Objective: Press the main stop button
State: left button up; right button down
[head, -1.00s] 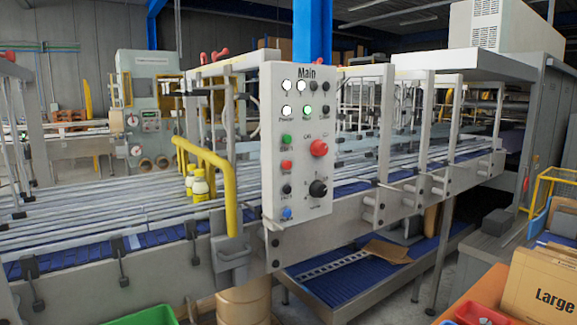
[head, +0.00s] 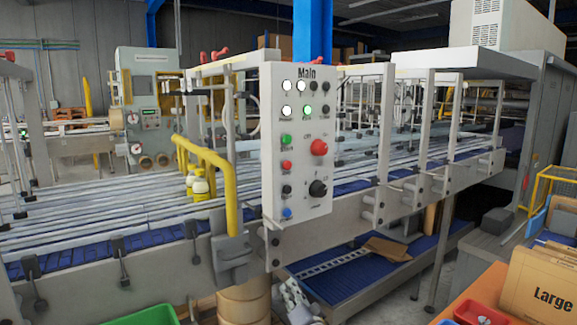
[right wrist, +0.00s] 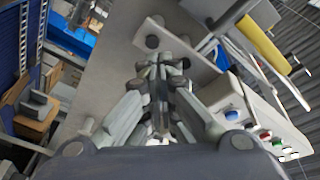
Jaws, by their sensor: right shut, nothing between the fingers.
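The white control panel (head: 305,206) labelled "Main" stands upright at the front of the conveyor. It carries a large red mushroom button (head: 319,147) at right and a smaller red button (head: 286,165) at left, between a green and a black button. The small labels are too blurred to read. My right gripper (head: 296,292) is low at the bottom of the head view, below the panel and apart from it. In the right wrist view its fingers (right wrist: 156,72) are shut and empty, with the tilted panel (right wrist: 263,112) to their right. My left gripper is out of view.
A yellow rail (head: 228,168) and a grey bracket (head: 231,255) stand left of the panel. A blue lower belt (head: 345,285) lies below right. A cardboard box (head: 545,285) and a red bin (head: 482,313) are at lower right.

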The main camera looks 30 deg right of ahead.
jog(key=d+r+m+t+h, duration=0.2)
jog(key=d+r+m+t, duration=0.1)
jog(key=r, duration=1.4)
jog(key=m+t+h, duration=0.3)
jog(key=m, duration=0.1)
send_near(287, 165)
jog(key=s+d+r, duration=0.5)
jog(key=s+r, duration=0.1)
jog(key=shift+s+a+f+p, duration=0.1)
jog(key=shift+a+p, duration=0.05)
jog(key=shift+p, duration=0.15)
jog(key=shift+w+a+b, duration=0.2)
jog(key=shift+w+b, duration=0.4)
jog(key=shift+w, duration=1.6)
jog(key=shift+w+a+b, duration=0.15)
jog(key=shift+w+b, duration=0.45)
jog(key=shift+w, duration=1.6)
jog(key=shift+w, duration=0.1)
jog(key=shift+w, duration=0.35)
